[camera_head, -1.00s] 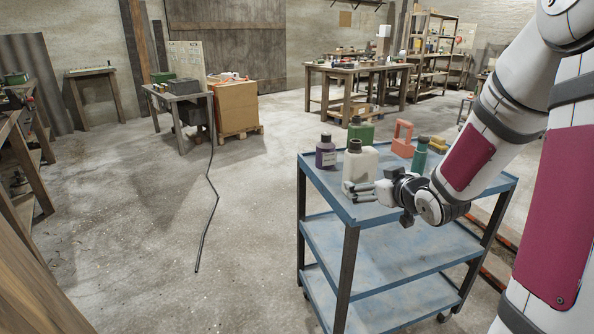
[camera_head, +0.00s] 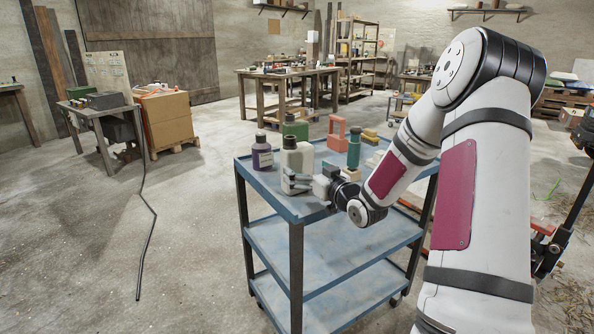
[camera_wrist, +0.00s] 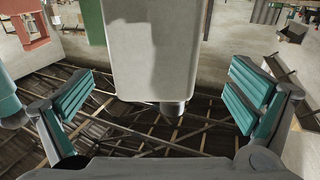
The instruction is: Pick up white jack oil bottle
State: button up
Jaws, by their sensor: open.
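The white jack oil bottle (camera_head: 301,157) stands upright on the top shelf of a blue cart (camera_head: 311,213), with a dark cap on its short neck. My gripper (camera_head: 296,182) is at the bottle's lower near side and hides part of it. In the wrist view, the bottle (camera_wrist: 154,48) appears neck-down between the two teal-padded fingers of my gripper (camera_wrist: 163,97). A clear gap shows on each side of it, so the gripper is open, not holding it.
A purple bottle (camera_head: 262,154) stands just left of the white one and a green can (camera_head: 295,128) behind it. A red-orange holder (camera_head: 336,130), a teal bottle (camera_head: 353,150) and yellow blocks (camera_head: 370,136) stand to the right.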

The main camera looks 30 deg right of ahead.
aim_at(303, 152)
jog(key=shift+w+d+r+b, duration=0.1)
jog(key=shift+w+d+b, duration=0.15)
jog(key=shift+w, duration=1.15)
jog(key=shift+w+d+r+b, duration=0.1)
jog(key=shift+w+d, duration=0.1)
jog(key=shift+w, duration=1.15)
jog(key=c, duration=1.6)
jog(key=shift+r, duration=0.25)
jog(key=shift+r+p, duration=0.4)
jog(key=shift+r, duration=1.2)
jog(key=shift+s+d+r+p, duration=0.3)
jog(key=shift+s+d, duration=0.7)
jog(key=shift+s, duration=1.45)
jog(key=shift+s+d+r+p, duration=0.15)
jog(key=shift+s+d+p, duration=0.55)
jog(key=shift+s, duration=1.7)
jog(key=shift+s+d+r+p, duration=0.1)
jog(key=shift+s+d+r, duration=0.15)
jog(key=shift+s+d, duration=1.6)
jog(key=shift+s+a, duration=0.55)
jog(key=shift+s, duration=0.15)
